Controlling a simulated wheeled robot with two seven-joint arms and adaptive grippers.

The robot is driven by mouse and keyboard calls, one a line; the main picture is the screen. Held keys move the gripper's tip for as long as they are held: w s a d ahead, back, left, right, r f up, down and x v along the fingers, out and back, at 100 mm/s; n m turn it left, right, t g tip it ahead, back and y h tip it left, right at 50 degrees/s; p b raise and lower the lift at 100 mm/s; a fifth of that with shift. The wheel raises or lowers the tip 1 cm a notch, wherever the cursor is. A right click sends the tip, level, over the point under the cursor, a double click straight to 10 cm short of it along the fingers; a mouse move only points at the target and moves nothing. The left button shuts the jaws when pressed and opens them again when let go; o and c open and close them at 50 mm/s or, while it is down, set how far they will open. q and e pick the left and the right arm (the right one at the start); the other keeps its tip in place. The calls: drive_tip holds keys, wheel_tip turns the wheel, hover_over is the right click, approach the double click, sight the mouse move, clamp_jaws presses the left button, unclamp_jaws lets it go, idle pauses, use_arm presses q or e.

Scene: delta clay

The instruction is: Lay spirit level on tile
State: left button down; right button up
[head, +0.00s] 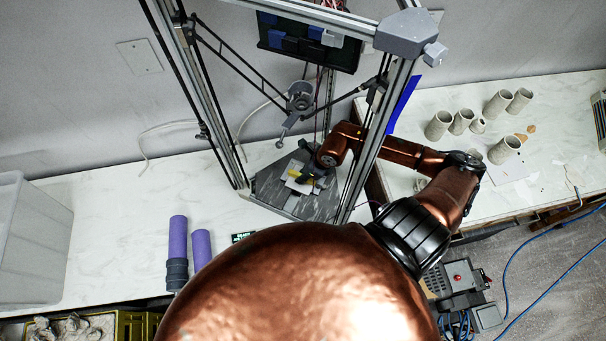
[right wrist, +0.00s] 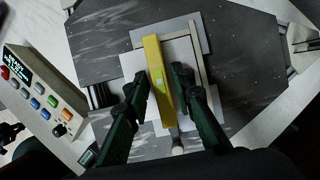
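The yellow spirit level (right wrist: 160,75) shows in the right wrist view, lying lengthwise over the pale tile (right wrist: 188,28). A small part of the yellow level also shows in the head view (head: 293,173), partly hidden by my right gripper. My right gripper (right wrist: 163,74) has its two dark green fingers apart, one on each side of the level. A gap shows between the level and the right finger; the left finger is close to it, and contact is unclear. My left gripper is not in view.
The tile lies on a dark grey bed (head: 272,188) inside a tall metal frame with uprights (head: 205,100). A control box (right wrist: 42,92) stands left of the bed. Purple cylinders (head: 178,238) and a grey bin (head: 35,240) stand left. Clay cylinders (head: 438,125) stand on the right table.

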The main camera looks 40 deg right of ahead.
drive_tip(key=shift+o, duration=0.7)
drive_tip(key=shift+r, duration=0.2)
drive_tip(key=v, duration=1.2)
drive_tip(key=shift+r+p, duration=0.25)
drive_tip(key=shift+p, duration=0.1)
